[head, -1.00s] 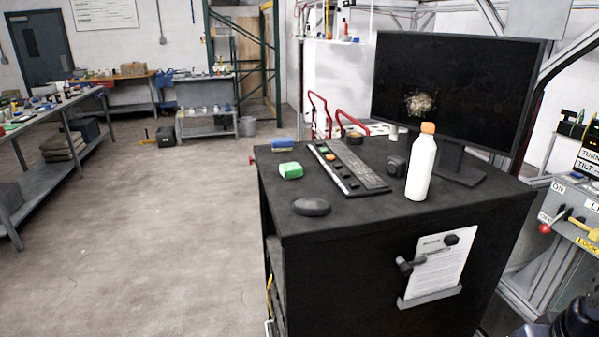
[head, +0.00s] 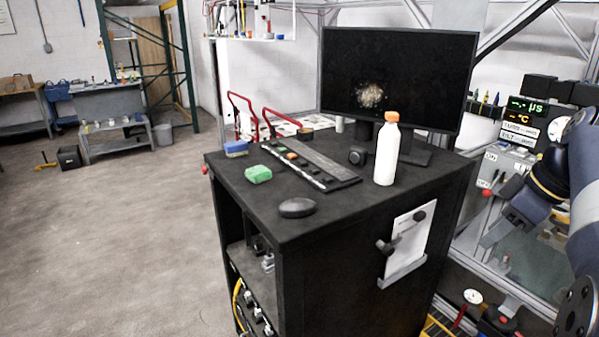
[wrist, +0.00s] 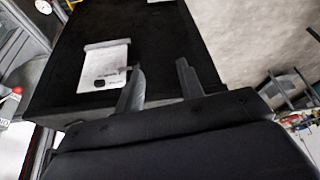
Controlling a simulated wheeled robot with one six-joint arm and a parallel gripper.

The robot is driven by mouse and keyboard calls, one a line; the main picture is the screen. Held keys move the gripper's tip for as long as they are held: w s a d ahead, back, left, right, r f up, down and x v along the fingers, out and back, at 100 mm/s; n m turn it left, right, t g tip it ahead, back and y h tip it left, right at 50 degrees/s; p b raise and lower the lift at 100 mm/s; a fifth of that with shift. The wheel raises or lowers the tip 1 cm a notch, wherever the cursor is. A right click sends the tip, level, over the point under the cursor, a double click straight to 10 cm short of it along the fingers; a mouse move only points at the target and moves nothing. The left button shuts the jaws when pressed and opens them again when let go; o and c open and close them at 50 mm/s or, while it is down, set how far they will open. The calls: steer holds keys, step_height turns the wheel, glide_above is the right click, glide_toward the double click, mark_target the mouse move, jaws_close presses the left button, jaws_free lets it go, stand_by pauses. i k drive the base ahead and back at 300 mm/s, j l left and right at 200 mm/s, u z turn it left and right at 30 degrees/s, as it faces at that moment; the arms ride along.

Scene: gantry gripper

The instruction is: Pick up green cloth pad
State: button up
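The green cloth pad (head: 258,174) lies on the black cabinet top (head: 240,207), toward its left side, between a blue pad and a dark oval object. It does not show in the wrist view. My gripper (wrist: 160,66) shows two grey fingers spread apart with nothing between them. Beyond the fingers in the wrist view is the black side of the cabinet (wrist: 75,50) with its white paper. In the head view my arm is at the right edge, apart from the cabinet and far from the pad.
A blue pad (head: 236,148), a dark oval object (head: 297,208), a keyboard-like panel (head: 325,163), a white bottle with orange cap (head: 386,155) and a monitor (head: 400,70) stand on the cabinet. A paper holder (head: 408,245) sticks out from its side.

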mark_target(257, 174)
steer(key=i+j, duration=0.1)
steer(key=j, duration=1.45)
steer(key=i+j, duration=0.15)
steer(key=j, duration=0.6)
steer(key=i+j, duration=0.1)
steer(key=i, duration=0.45)
steer(key=i+z, duration=0.1)
steer(key=i, duration=0.4)
